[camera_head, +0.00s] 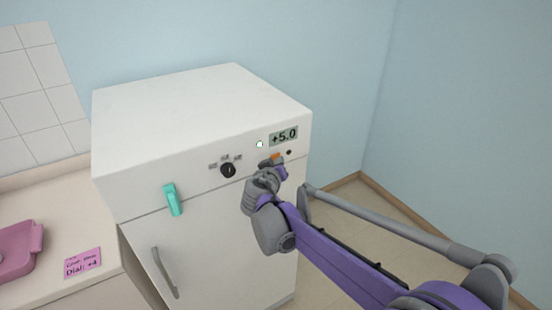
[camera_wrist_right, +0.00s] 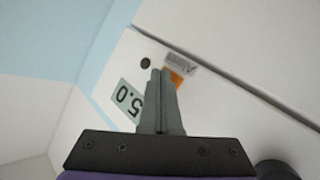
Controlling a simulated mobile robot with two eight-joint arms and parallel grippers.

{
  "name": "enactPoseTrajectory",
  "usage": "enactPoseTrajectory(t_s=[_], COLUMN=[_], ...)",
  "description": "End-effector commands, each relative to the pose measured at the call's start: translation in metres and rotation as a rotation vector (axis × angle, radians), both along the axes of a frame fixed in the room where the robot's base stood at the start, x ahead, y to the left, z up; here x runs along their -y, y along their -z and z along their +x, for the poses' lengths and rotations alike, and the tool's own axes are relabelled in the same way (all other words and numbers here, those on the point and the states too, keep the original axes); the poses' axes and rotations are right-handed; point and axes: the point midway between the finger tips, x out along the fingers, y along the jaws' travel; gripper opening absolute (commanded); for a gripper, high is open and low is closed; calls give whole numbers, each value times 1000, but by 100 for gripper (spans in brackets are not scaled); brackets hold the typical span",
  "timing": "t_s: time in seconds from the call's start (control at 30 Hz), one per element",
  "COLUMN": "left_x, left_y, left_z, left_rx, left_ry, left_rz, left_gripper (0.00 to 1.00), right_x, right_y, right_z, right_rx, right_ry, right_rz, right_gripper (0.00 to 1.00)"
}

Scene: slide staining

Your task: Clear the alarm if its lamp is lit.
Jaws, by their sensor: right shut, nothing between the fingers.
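A white fridge-like unit (camera_head: 205,115) has a front panel with a display (camera_head: 284,136) reading +5.0. A small round white spot (camera_head: 260,144), perhaps a lamp, sits left of the display; I cannot tell for sure whether it is lit. An orange piece (camera_head: 275,156) lies below the display, partly hidden by my right gripper (camera_head: 277,163). In the right wrist view the shut, empty fingers (camera_wrist_right: 160,73) point at the panel, overlapping the orange piece (camera_wrist_right: 175,78); I cannot tell whether they touch it. A small dark dot (camera_wrist_right: 146,63) is beside them. My left gripper is out of view.
A black dial (camera_head: 228,170) is on the panel, left of my gripper. A teal latch (camera_head: 172,199) and a grey door handle (camera_head: 165,273) are farther left. A counter holds a pink note (camera_head: 83,263) reading Dial: +4 and a pink box (camera_head: 18,248). Floor right of the unit is clear.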

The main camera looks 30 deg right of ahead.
Motion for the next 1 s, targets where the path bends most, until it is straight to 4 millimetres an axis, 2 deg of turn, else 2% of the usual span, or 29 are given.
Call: enactPoseTrajectory(t_s=[0.23, 0.6, 1.0], left_x=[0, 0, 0], left_y=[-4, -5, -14], left_z=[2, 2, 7], left_rx=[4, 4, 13], left_ry=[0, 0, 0], left_rz=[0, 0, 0], left_gripper=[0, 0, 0], right_x=[1, 1, 4], right_y=[-1, 0, -2], right_z=[-12, -15, -53], right_rx=[1, 1, 1], right_ry=[0, 0, 0], right_rz=[0, 1, 0], right_gripper=[0, 0, 0])
